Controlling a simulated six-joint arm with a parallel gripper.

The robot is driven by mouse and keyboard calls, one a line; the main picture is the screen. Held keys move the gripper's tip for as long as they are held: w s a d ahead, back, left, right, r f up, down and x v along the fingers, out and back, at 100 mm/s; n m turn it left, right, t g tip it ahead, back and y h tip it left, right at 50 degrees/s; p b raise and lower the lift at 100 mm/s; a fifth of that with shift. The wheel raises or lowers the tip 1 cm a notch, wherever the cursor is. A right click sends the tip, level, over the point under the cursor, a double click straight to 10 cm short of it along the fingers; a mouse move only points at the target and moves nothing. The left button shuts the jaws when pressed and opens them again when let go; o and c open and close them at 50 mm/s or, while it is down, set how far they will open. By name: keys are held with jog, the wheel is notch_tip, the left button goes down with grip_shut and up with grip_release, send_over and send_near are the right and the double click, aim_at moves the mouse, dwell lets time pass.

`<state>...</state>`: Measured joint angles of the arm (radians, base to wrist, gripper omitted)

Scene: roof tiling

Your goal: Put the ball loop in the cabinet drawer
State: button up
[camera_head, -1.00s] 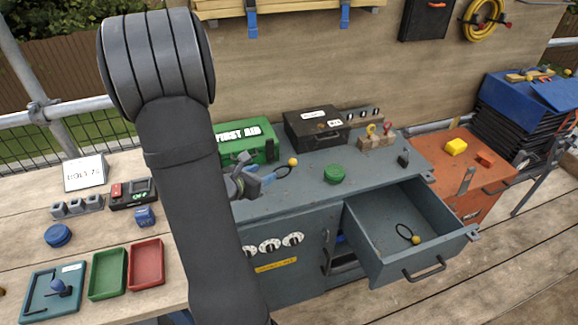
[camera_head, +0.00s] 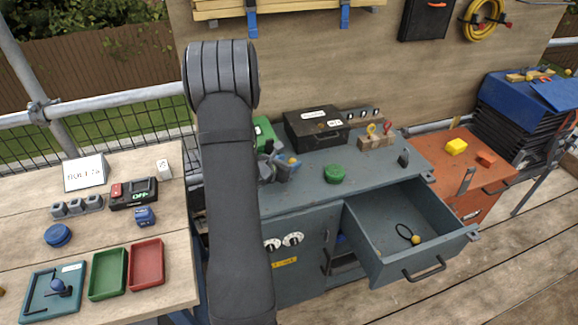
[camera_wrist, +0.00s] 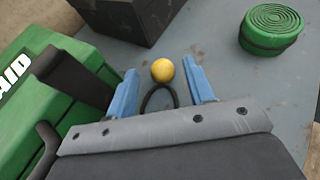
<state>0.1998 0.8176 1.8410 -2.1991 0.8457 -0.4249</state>
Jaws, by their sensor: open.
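A ball loop, a yellow ball (camera_wrist: 162,70) with a black cord loop (camera_wrist: 158,97), lies on the grey cabinet top. In the head view its ball (camera_head: 292,161) shows beside my fingers, and its loop is mostly hidden. My gripper (camera_head: 283,168) is open. In the wrist view its blue fingers (camera_wrist: 163,88) stand on either side of the loop, with the ball just beyond, between the fingertips; I see no grip on it. The cabinet drawer (camera_head: 366,243) is pulled open. A second ball loop (camera_head: 416,240) lies inside it.
A green first aid case (camera_wrist: 50,85) is close to my left finger. A black case (camera_head: 316,128) stands behind, and a round green coil (camera_head: 334,174) lies to the right. A wooden block with hooks (camera_head: 377,141) is farther right. The drawer floor has free room.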

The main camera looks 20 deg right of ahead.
jog(key=shift+w+d+f, duration=0.15)
jog(key=shift+w+d, duration=0.1)
jog(key=shift+d, duration=0.15)
grip_shut()
